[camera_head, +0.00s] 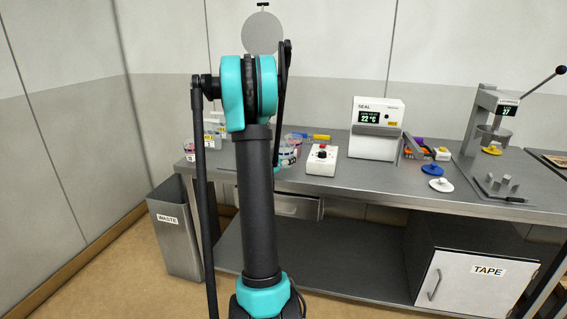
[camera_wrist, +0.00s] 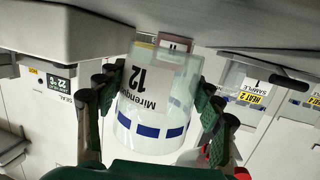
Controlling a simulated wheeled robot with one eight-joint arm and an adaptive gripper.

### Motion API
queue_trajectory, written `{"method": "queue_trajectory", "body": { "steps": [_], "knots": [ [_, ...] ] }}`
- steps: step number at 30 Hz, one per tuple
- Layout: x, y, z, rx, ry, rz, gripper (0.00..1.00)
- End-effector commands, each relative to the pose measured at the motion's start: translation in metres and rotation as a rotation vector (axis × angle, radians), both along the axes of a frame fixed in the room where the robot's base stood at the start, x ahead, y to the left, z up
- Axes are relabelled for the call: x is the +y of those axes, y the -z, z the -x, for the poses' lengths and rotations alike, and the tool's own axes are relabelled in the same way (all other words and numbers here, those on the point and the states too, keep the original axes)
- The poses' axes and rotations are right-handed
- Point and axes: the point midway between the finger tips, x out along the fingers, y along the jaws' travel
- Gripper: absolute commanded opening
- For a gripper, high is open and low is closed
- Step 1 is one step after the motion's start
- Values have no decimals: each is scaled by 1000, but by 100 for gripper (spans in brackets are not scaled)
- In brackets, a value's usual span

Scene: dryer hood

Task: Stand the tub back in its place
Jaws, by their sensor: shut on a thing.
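A clear tub (camera_wrist: 152,132) with a white label reading "12" and blue marks sits between my fingers in the wrist view, where the scene appears upside down. My gripper (camera_wrist: 160,94) is shut on the tub, with a dark green finger at each side. In the head view my own arm hides the gripper and most of what is around it. A clear and bluish shape (camera_head: 287,156) shows just right of the arm; I cannot tell whether it is this tub. The tub's place cannot be made out.
The steel bench (camera_head: 390,184) carries a white SEAL unit (camera_head: 376,128), a control box with a knob (camera_head: 321,160), coloured lids (camera_head: 440,185) and a lever press (camera_head: 490,120). A WASTE bin (camera_head: 172,232) stands at the left. A HEAT 2 label (camera_wrist: 252,97) shows in the wrist view.

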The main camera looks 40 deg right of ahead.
Motion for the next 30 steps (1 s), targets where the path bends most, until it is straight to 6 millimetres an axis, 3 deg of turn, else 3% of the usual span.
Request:
{"method": "queue_trajectory", "body": {
  "steps": [5,17,18,22,30],
  "knots": [
    [0,18,0,0,0,0,28],
    [0,22,0,0,0,0,28],
    [0,21,0,0,0,0,72],
    [0,21,0,0,0,0,87],
    [0,21,0,0,0,0,87]
  ]
}}
